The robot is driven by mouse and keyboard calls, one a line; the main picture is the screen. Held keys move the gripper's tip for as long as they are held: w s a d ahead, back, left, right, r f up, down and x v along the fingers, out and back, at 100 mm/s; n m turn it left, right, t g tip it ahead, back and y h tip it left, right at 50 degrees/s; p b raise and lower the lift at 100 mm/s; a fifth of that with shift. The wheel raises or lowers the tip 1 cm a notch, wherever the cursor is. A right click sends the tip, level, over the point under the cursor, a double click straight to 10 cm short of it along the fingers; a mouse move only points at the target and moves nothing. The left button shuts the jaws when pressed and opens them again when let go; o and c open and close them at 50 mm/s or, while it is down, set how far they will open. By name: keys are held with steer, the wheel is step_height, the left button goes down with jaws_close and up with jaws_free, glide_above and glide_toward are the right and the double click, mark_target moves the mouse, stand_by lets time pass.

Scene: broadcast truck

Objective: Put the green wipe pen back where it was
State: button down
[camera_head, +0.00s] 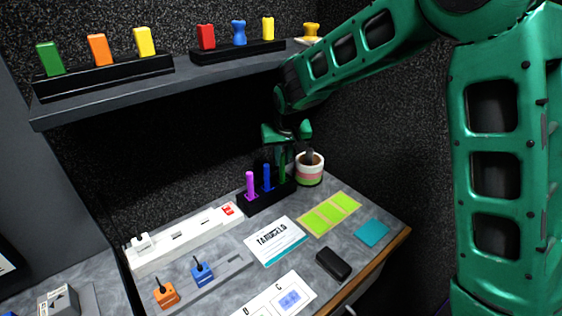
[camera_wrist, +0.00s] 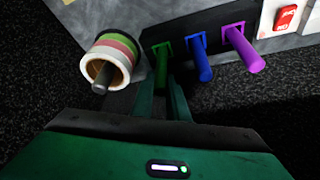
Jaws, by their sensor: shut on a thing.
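The green wipe pen (camera_wrist: 161,66) is between the fingers of my gripper (camera_wrist: 165,90), which is shut on it. The pen's far end meets the leftmost slot of the black pen holder (camera_wrist: 220,36) in the wrist view; how deep it sits I cannot tell. In the head view the pen (camera_head: 282,166) stands about upright under my gripper (camera_head: 287,148), at the right end of the holder (camera_head: 270,199). The blue pen (camera_head: 266,177) and the purple pen (camera_head: 250,186) stand in the other slots.
A white power strip (camera_head: 185,240) with a red switch lies to the left. Cards lie in front. The shelf (camera_head: 160,92) with coloured items hangs above left.

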mark_target(283, 164)
steer(key=shift+f, duration=0.45)
steer(key=shift+f, duration=0.1)
steer(key=c, duration=1.7)
jaws_free()
steer(key=shift+r, duration=0.25)
steer(key=shift+s+d+r, duration=0.15)
steer(key=shift+s+r, duration=1.1)
steer(key=shift+s+d, duration=0.2)
steer(key=shift+s, duration=1.55)
steer(key=shift+s+d, duration=0.25)
steer(key=shift+s, duration=1.55)
steer(key=shift+s+d, duration=0.2)
steer(key=shift+s, duration=1.55)
